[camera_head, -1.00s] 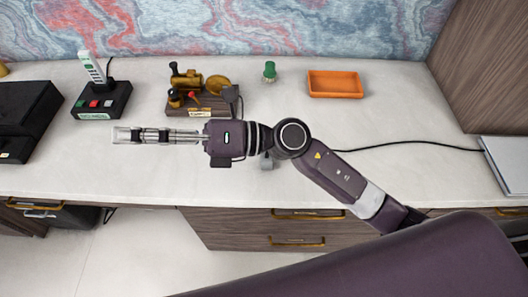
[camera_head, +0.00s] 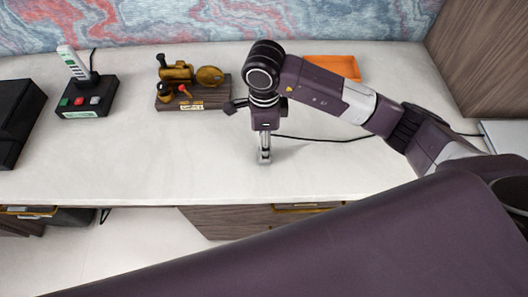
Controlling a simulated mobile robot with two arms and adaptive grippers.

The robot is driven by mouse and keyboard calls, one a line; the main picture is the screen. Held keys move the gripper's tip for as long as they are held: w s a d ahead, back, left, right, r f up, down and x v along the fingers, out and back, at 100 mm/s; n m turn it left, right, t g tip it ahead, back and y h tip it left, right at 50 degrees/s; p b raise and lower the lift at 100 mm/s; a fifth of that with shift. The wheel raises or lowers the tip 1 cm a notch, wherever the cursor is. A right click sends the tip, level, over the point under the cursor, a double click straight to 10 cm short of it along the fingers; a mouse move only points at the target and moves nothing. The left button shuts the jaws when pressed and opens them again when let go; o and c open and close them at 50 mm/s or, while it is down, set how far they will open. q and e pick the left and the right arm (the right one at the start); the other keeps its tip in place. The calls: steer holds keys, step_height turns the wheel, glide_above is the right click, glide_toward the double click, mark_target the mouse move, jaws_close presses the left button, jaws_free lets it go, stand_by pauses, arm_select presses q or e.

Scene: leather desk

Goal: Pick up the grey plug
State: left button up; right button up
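My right gripper (camera_head: 264,157) points straight down at the desk, its fingers seen nearly edge-on, so I cannot tell how far apart they are. The grey plug is not clearly visible; the gripper covers the spot where a small grey piece showed before. A black cable (camera_head: 330,139) runs from the right across the desk and ends from view beside the gripper. I cannot tell whether the fingers touch the plug. My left gripper is not in view.
A black box with coloured buttons (camera_head: 87,98) and a white power strip (camera_head: 73,63) stand at the left. A wooden stand with a brass model (camera_head: 195,96) is left of the gripper. An orange tray (camera_head: 335,67) lies behind my arm. The front left desk is clear.

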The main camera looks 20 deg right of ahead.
step_height(320, 180, down, 5)
steer(key=shift+w+r+p, duration=0.1)
steer(key=shift+r+p, duration=0.05)
steer(key=shift+p, duration=0.7)
steer(key=shift+f, duration=0.5)
jaws_close()
steer(key=shift+r, duration=0.1)
steer(key=shift+w+r, duration=0.1)
steer(key=shift+r, duration=0.5)
step_height(320, 180, up, 19)
steer(key=b, duration=0.2)
steer(key=shift+f, duration=0.15)
